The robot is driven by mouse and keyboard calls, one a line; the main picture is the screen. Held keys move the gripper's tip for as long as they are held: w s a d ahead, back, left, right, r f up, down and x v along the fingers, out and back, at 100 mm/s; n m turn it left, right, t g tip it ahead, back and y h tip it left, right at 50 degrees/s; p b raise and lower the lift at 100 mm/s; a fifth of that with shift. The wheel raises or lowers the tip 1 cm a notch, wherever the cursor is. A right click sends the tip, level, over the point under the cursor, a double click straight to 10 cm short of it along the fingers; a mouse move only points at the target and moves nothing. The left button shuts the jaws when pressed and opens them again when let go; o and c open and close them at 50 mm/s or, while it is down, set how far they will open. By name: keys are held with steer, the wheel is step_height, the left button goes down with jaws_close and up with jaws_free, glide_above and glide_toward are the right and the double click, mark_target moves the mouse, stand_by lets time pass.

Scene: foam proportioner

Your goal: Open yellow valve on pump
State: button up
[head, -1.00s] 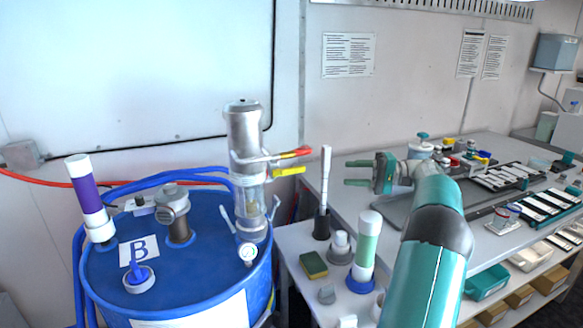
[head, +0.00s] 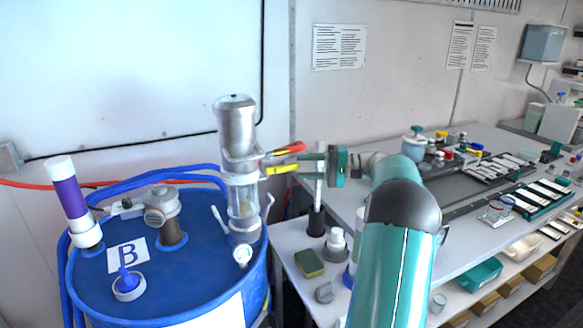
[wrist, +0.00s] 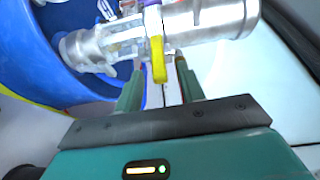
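The pump (head: 237,135) is a metal and clear cylinder standing upright on the blue drum. Its yellow valve handle (head: 282,170) sticks out to the right, just below a red handle (head: 290,149). My gripper (head: 302,165) is open and points left at the handles, with its fingertips close to the yellow handle's end. In the wrist view, the yellow handle (wrist: 158,60) points down toward my gripper (wrist: 160,72) and its end appears between the two open fingertips. I cannot tell whether a finger touches it. The red handle is not clear in the wrist view.
The blue drum (head: 190,275) carries a purple-and-white tube (head: 68,200) and a grey fitting (head: 163,208). A small white table with a sponge (head: 309,263) and a dark-based white stick (head: 318,205) lies below my arm. A workbench with parts is at right.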

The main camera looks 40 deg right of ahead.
mark_target(299, 167)
steer(key=x, duration=0.3)
steer(key=shift+w+f, duration=0.1)
steer(key=shift+w, duration=0.1)
steer(key=shift+w+a, duration=0.1)
steer(key=shift+a, duration=0.2)
steer(key=shift+w+a, duration=0.15)
steer(key=shift+w, duration=0.15)
steer(key=shift+s, duration=0.1)
jaws_close()
